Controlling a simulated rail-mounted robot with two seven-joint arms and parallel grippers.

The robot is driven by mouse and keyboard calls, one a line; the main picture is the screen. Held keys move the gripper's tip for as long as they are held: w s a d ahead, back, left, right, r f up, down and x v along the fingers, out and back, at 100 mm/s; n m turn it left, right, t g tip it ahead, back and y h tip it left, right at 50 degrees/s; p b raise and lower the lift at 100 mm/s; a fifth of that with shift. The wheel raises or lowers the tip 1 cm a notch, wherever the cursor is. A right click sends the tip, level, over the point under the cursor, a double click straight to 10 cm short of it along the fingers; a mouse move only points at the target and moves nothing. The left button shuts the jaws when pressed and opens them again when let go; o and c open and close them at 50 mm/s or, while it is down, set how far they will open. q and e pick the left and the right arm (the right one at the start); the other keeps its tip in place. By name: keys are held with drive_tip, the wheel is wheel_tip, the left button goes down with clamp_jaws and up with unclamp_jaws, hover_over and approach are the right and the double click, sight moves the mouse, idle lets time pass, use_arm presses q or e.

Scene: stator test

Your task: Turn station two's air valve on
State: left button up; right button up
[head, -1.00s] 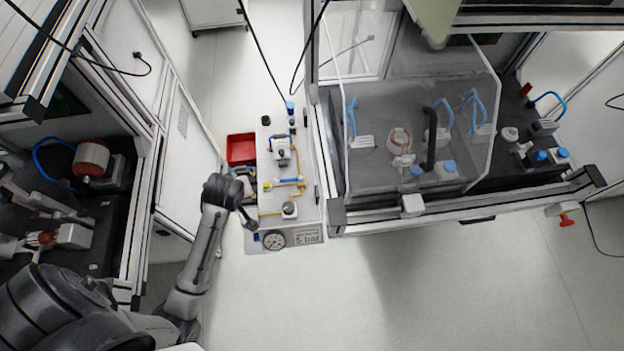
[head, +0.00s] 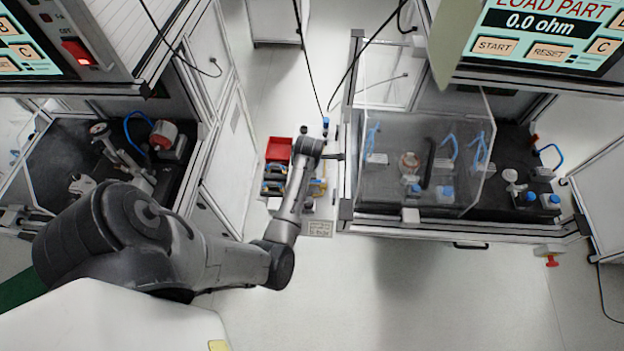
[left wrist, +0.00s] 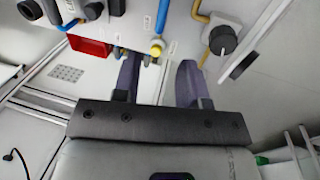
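The white air panel (head: 318,212) stands between the two stations, partly hidden under my left arm. In the left wrist view, a round black knob (left wrist: 223,40) on a grey body sits on this panel, with a yellow pipe beside it. I cannot tell for certain whether it is station two's valve. My left gripper (left wrist: 158,70) has its two fingers apart with nothing between them. The knob lies above and right of the right finger, apart from it. In the head view the gripper (head: 337,157) is over the panel's right side. My right gripper is not in view.
A red bin (head: 279,149) sits left of the panel. Blue and yellow fittings (left wrist: 156,48) stand close to the left finger. Station two's clear guard (head: 420,130) and frame rise right of the panel. The left station's bench (head: 60,160) is at left. Open floor lies in front.

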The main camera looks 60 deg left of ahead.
use_arm(q)
drive_tip(key=f, duration=0.2)
drive_tip(key=f+b, duration=0.1)
drive_tip(key=f, duration=0.1)
drive_tip(key=a+f, duration=0.1)
drive_tip(key=f, duration=0.2)
drive_tip(key=shift+w, duration=0.35)
drive_tip(key=shift+w+a+f+b, duration=0.15)
drive_tip(key=shift+f+b, duration=0.2)
drive_tip(key=shift+f, duration=0.5)
clamp_jaws()
